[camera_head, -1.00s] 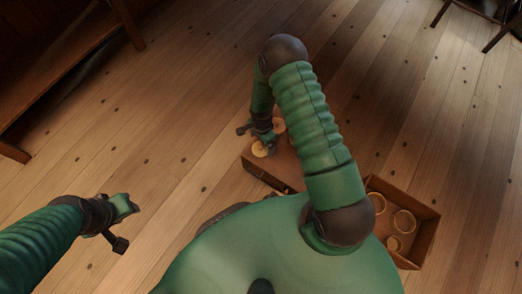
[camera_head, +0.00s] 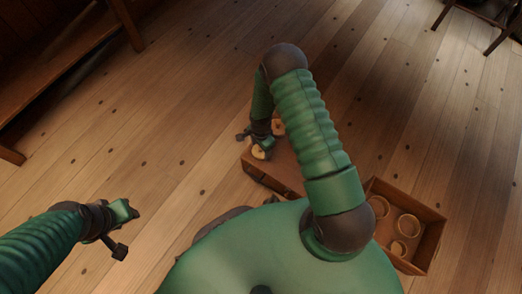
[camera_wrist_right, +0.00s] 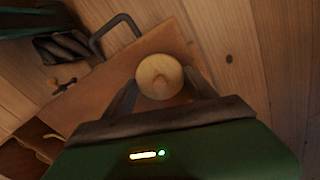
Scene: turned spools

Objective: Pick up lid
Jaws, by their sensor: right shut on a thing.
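A round, pale wooden lid (camera_wrist_right: 160,77) with a small raised centre lies between the two fingers of my right gripper (camera_wrist_right: 159,90) in the right wrist view. The fingers are shut on its sides. In the head view the lid (camera_head: 259,153) shows just below my right gripper (camera_head: 262,143), over the far left end of a brown wooden surface (camera_head: 285,175). I cannot tell whether the lid touches that surface. My left gripper (camera_head: 125,228) is over the bare floor at the left, and its fingers are too unclear to read.
An open wooden box (camera_head: 432,235) with several pale rings stands at the right. A dark metal handle (camera_wrist_right: 118,22) rises at the brown surface's edge in the wrist view. Much floor is clear.

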